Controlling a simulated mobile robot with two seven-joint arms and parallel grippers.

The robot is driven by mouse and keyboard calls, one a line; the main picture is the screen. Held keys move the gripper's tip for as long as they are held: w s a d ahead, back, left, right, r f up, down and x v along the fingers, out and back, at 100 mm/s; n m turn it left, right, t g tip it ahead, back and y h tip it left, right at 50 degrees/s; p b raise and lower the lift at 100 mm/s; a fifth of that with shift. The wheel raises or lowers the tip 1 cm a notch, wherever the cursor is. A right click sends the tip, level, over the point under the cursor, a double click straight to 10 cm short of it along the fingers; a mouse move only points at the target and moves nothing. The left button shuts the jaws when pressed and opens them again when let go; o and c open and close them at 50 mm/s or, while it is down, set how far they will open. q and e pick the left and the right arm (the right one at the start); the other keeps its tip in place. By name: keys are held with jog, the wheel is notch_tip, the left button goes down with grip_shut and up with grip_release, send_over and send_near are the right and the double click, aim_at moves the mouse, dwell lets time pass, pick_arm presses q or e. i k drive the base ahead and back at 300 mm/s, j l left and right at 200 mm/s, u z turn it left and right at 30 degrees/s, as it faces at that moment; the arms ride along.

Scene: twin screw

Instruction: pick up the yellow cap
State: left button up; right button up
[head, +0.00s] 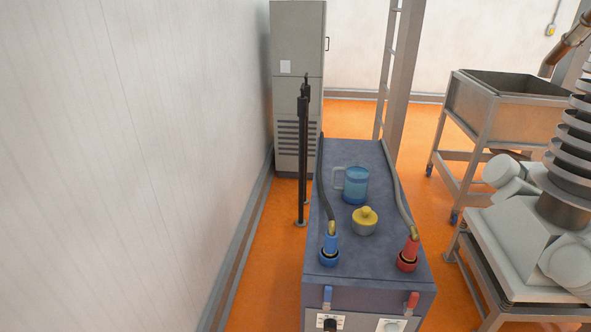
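The yellow cap (365,216) has a knob on top and sits on a pale round base or container (363,229), in the middle of the blue-grey cabinet top (345,285). I cannot tell whether the pale part belongs to the cap. A translucent blue mug (355,187) with a pale handle stands just behind it. Neither of my grippers shows in the head view.
A blue connector (329,250) and a red connector (409,252) with dark hoses stand at the cabinet's front left and right. Black posts (302,150) stand at left. A wall is on the left, machinery (530,225) on the right.

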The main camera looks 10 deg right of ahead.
aim_at(364, 216)
jog(key=i+l+u, duration=1.05)
jog(key=l+u, duration=0.15)
jog(key=i+l+u, duration=0.25)
jog(key=l, duration=0.2)
jog(key=l+u, duration=0.3)
jog(key=l, duration=0.15)
jog(key=k+l+u, duration=0.25)
jog(key=l+u, duration=0.2)
jog(key=l, duration=0.15)
jog(key=k+l+u, duration=0.8)
jog(key=u, duration=0.15)
jog(key=k+l+u, duration=0.25)
jog(key=k+u, duration=0.2)
